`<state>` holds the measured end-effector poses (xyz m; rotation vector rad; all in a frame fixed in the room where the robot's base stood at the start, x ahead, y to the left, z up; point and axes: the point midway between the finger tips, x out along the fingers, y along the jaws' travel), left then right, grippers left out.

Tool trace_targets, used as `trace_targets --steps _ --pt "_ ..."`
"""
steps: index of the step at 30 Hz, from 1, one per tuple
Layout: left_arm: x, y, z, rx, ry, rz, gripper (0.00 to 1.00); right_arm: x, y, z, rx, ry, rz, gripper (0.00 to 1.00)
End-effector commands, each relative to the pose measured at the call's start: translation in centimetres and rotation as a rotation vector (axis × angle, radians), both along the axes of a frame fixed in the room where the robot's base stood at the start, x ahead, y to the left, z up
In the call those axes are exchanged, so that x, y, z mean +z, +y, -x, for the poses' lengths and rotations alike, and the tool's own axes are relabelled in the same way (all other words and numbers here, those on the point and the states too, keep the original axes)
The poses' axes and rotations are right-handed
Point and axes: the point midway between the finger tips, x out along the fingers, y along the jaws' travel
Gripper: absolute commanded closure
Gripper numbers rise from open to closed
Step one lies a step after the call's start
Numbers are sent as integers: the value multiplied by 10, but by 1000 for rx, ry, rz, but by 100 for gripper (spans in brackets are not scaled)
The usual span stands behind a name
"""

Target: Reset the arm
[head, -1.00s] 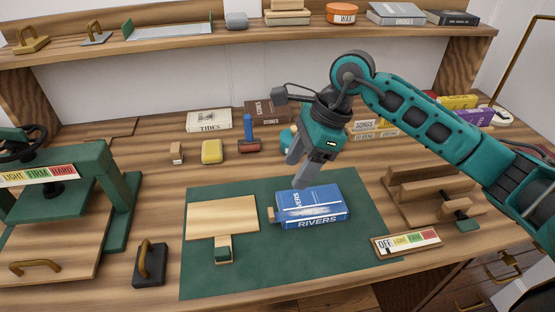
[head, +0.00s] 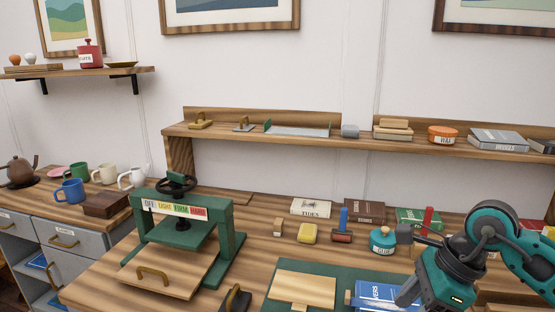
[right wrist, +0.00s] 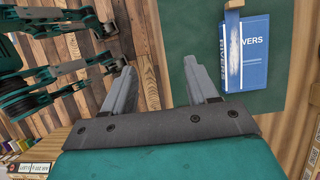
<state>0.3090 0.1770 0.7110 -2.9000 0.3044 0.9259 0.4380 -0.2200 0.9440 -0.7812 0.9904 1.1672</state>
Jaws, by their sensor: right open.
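My right arm comes in at the lower right of the head view, with its teal wrist low above the bench; its fingertips are mostly cut off there. In the right wrist view my right gripper (right wrist: 164,85) is open and empty, its two grey fingers apart. The blue RIVERS book (head: 376,294) lies on the green mat (head: 330,271), partly cut off by the frame's lower edge. The book (right wrist: 246,52) also shows in the right wrist view, to the right of the fingers and apart from them. My left gripper is not in view.
A green press (head: 224,240) stands at the left of the bench. A shelf (head: 260,138) runs above. Mugs and a teapot (head: 19,172) stand on a grey cabinet at far left.

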Motion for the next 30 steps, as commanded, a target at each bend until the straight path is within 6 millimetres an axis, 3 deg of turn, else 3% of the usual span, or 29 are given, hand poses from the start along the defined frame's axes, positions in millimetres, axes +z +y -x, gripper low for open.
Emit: trace_targets --steps 5,9,13,16,19,23,25,26,30 --pt "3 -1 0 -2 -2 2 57 -8 73 23 -44 118 -363 42" --pt "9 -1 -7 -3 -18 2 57 6 127 41 -164 276 -731 42" --pt "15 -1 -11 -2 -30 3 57 30 158 44 -385 493 -1121 42" --pt "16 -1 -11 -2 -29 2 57 43 159 33 -641 708 -1425 42" --pt "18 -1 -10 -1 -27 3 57 34 140 16 -960 938 -1691 42" --pt "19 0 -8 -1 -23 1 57 -17 99 7 -1461 1249 -1952 42" --pt "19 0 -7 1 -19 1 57 -60 77 15 -1767 1418 -2043 42" --pt "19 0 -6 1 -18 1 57 -80 69 22 1859 -1450 2022 42" --pt "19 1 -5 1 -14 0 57 -155 47 66 1773 -1257 1527 42"
